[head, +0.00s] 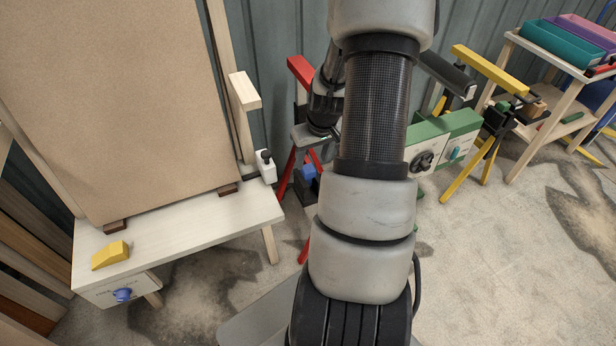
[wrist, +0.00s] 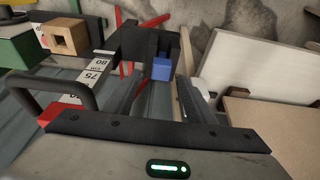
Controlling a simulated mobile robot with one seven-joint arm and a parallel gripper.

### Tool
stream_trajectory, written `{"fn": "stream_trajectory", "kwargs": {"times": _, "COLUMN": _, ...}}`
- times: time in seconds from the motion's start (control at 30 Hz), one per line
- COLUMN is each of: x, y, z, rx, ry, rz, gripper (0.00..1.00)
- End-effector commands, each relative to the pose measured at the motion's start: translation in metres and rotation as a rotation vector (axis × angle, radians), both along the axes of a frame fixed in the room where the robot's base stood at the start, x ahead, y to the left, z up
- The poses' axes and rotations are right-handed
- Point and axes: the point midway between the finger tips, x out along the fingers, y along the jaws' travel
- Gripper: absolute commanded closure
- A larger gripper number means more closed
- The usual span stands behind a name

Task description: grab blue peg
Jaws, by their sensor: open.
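A small blue block (wrist: 161,69), which looks like the blue peg, sits against a black fixture (wrist: 150,42) in the wrist view. In the head view the blue block (head: 310,171) is small and partly hidden, low by the red stand. My gripper (wrist: 160,88) is open, and the block shows just beyond the gap between its fingers. I see no contact with it, but the exact distance is hard to tell. In the head view my gripper (head: 316,136) is above the block, partly hidden behind my arm.
A white bench (head: 180,228) with a tall brown board (head: 120,100), a yellow wedge (head: 110,255) and a blue knob (head: 123,294) stands left. A red stand (head: 300,70) is beside my gripper. A yellow trestle (head: 490,70) and green-topped box (head: 455,125) stand right.

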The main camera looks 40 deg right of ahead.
Motion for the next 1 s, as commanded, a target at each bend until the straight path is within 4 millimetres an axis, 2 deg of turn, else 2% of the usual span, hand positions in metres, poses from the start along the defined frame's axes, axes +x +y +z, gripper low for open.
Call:
{"fn": "stream_trajectory", "kwargs": {"times": 0.27, "x": 0.005, "y": 0.0, "z": -0.018, "rx": 0.001, "ry": 0.001, "rz": 0.001, "gripper": 0.5}}
{"fn": "stream_trajectory", "kwargs": {"times": 0.53, "x": 0.017, "y": -0.001, "z": -0.055, "rx": 0.001, "ry": 0.001, "rz": 0.001, "gripper": 0.5}}
{"fn": "stream_trajectory", "kwargs": {"times": 0.8, "x": 0.019, "y": -0.002, "z": -0.057, "rx": 0.0, "ry": -0.001, "rz": 0.0, "gripper": 0.5}}
{"fn": "stream_trajectory", "kwargs": {"times": 1.0, "x": 0.018, "y": -0.002, "z": -0.057, "rx": 0.0, "ry": 0.0, "rz": 0.0, "gripper": 0.84}}
